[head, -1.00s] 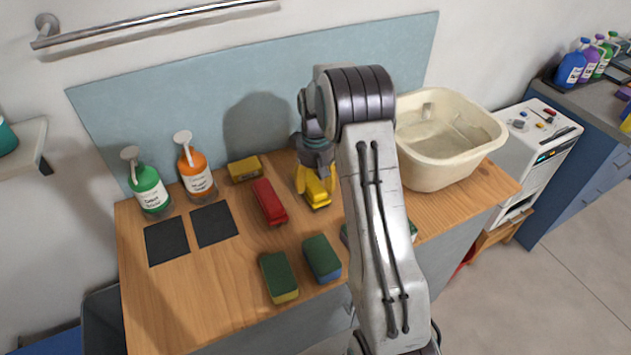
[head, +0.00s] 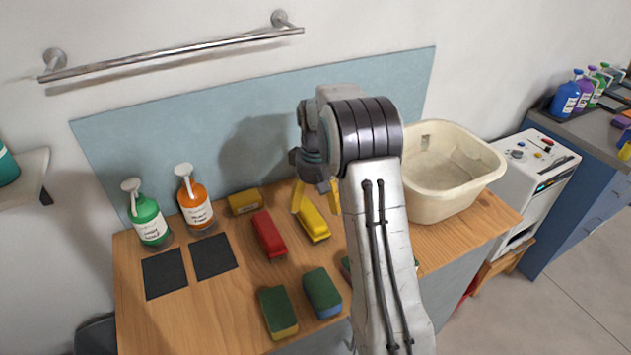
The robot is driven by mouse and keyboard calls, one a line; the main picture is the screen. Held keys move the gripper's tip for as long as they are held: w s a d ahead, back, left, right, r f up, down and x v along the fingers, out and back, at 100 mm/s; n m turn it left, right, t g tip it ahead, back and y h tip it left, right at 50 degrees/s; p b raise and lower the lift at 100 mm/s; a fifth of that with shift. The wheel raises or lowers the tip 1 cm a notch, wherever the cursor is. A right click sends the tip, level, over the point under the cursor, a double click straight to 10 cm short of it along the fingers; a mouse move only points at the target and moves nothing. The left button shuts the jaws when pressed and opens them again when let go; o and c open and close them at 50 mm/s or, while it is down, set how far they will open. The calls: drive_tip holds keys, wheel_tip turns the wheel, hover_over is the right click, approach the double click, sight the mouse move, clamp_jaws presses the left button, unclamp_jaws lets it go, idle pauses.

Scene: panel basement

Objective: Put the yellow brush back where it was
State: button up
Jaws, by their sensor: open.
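The yellow brush (head: 314,222) lies on the wooden counter, to the right of a red brush (head: 268,234). My gripper (head: 316,199) is open, with its yellow fingers spread above and around the far end of the yellow brush. The right finger is partly covered by my arm. I cannot tell whether a finger touches the brush.
Green and orange soap bottles (head: 195,203) stand left, near dark square pads (head: 213,256). Sponges (head: 322,292) lie in front. A cream basin (head: 450,175) stands right. The counter's left front (head: 190,325) is clear.

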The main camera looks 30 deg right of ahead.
sight(315, 213)
drive_tip(key=s+a+r+t, duration=0.1)
drive_tip(key=s+a+r, duration=0.15)
drive_tip(key=r, duration=0.35)
drive_tip(key=s+a+r, duration=0.2)
drive_tip(key=s+r, duration=0.2)
drive_tip(key=r, duration=0.3)
drive_tip(key=s+a+t, duration=0.1)
drive_tip(key=s+a, duration=0.2)
drive_tip(key=s, duration=0.7)
drive_tip(key=s+a+f+t, duration=0.1)
drive_tip(key=s+a, duration=0.3)
drive_tip(key=s, duration=0.7)
drive_tip(key=shift+s+t, duration=0.3)
drive_tip(key=shift+t, duration=0.3)
drive_tip(key=shift+a, duration=0.1)
